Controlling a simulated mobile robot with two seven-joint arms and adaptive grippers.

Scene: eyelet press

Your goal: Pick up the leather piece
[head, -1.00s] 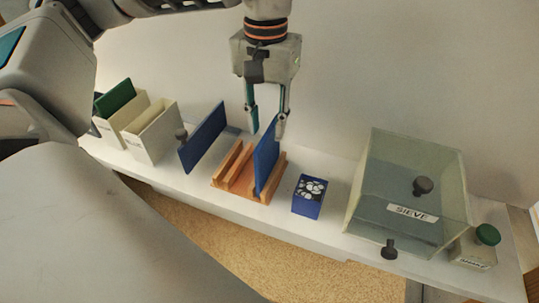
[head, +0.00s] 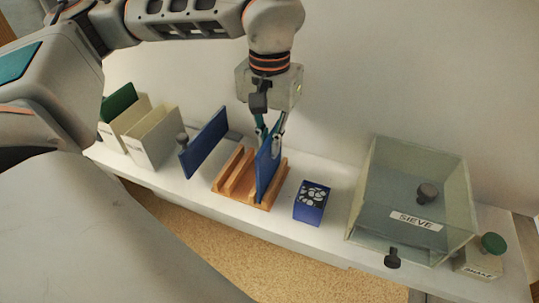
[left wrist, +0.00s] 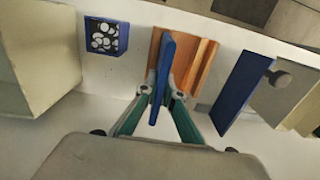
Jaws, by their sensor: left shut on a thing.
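The blue leather piece (head: 268,172) is a thin flat slab standing on edge in a slotted orange-brown wooden rack (head: 233,180). My left gripper (head: 270,137) points down from above and is shut on the slab's upper edge. The left wrist view shows the slab (left wrist: 164,65) between my two left fingertips (left wrist: 163,93), with its lower part still between the rack's rails (left wrist: 200,68). The slab looks upright. My right gripper is in neither view.
Left of the rack stand a blue panel (head: 205,142) with a dark knob and two cream bins (head: 153,140), one holding a green piece. Right are a small blue box (head: 311,204), the clear SIEVE box (head: 415,200) and a green-capped SHAKE container (head: 480,262). The white shelf is narrow.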

